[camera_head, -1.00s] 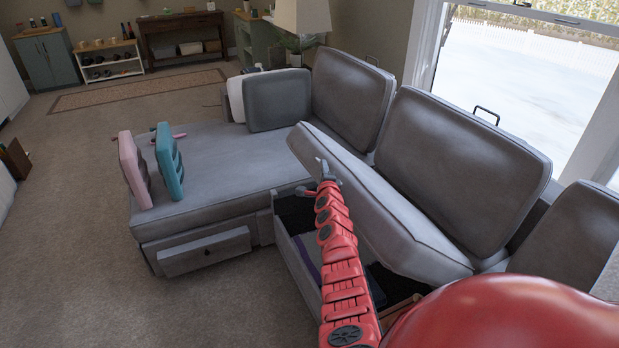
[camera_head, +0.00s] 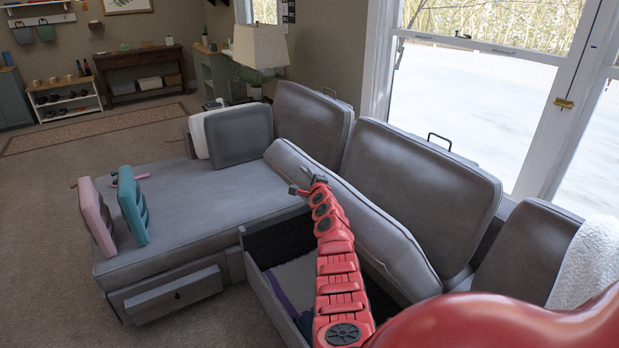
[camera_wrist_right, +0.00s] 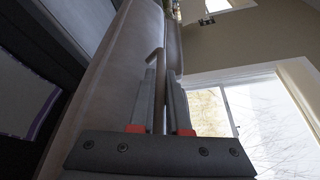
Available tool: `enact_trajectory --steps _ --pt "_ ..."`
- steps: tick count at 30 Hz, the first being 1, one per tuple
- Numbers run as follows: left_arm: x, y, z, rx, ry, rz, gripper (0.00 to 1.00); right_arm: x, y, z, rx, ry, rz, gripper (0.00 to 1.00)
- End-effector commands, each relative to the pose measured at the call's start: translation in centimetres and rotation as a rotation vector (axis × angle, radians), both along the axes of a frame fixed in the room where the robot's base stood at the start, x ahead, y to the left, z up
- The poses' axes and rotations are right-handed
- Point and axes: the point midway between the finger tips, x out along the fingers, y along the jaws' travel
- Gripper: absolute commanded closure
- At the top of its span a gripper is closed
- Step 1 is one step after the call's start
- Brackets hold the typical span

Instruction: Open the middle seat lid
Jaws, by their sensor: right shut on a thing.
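The middle seat lid (camera_head: 370,222) is a grey cushioned panel, tilted up steeply toward the backrests. The storage box (camera_head: 262,285) under it is open to view, with cloth items inside. My right gripper (camera_head: 309,187) is at the lid's upper left edge, at the end of my red arm. In the right wrist view its fingers (camera_wrist_right: 164,100) are shut on a thin bar-like handle (camera_wrist_right: 158,65) beside the lid's cushion (camera_wrist_right: 118,85). My left gripper is not in view.
Grey back cushions (camera_head: 420,185) stand behind the lid, below the window. The chaise seat (camera_head: 205,200) on the left holds a pink block (camera_head: 97,217) and a teal block (camera_head: 133,205). A drawer front (camera_head: 174,294) protrudes below it. Carpet is clear at left.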

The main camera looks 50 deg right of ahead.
Motion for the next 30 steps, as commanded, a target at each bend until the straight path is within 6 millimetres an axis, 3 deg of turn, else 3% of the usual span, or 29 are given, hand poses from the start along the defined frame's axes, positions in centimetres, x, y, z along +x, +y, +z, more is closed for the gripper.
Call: enact_trajectory --steps 1,2,6,17,30 --pt "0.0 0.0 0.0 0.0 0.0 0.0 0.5 0.0 0.0 0.1 -0.001 -0.001 0.0 1.0" --pt "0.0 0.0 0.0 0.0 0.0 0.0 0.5 0.0 0.0 0.1 -0.001 -0.001 0.0 0.8" --pt "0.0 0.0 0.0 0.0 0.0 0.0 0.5 0.0 0.0 0.0 -0.001 0.001 0.0 0.55" --pt "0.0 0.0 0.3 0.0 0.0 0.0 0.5 -0.2 0.2 -0.1 0.001 0.002 0.0 0.55" --pt "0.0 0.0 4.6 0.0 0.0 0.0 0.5 -4.1 3.0 0.6 0.0 0.009 0.0 0.55"
